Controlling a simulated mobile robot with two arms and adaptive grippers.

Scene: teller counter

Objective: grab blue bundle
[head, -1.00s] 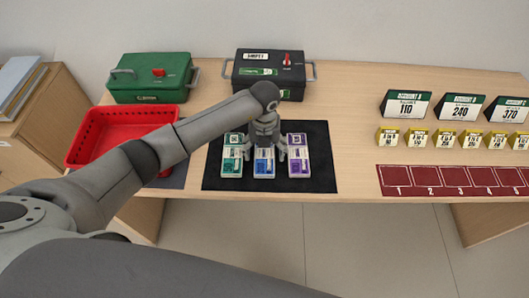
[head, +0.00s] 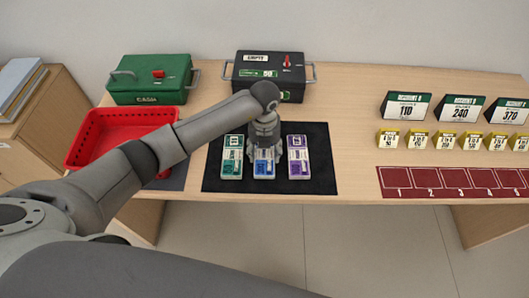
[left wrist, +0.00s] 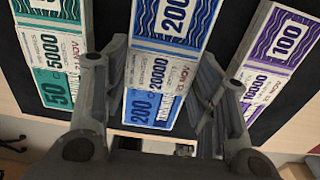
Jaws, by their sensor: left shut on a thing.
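The blue bundle (head: 264,170) lies flat on the black mat (head: 323,182), in the middle of a row of three. My left gripper (head: 264,152) comes down from above and is shut on it. In the left wrist view the blue bundle (left wrist: 165,62), printed 200 and 20000, sits between the two fingers, which hide parts of its edges. A green bundle (head: 232,165) lies to its left and a purple bundle (head: 299,163) to its right, both apart from it. My right gripper is not in view.
A red basket (head: 90,117) stands left of the mat, with a green cash box (head: 150,92) behind it. A black box (head: 255,82) stands behind the mat. Account signs (head: 463,108), small yellow tags and a red numbered strip (head: 425,182) are at the right. Bare table lies between.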

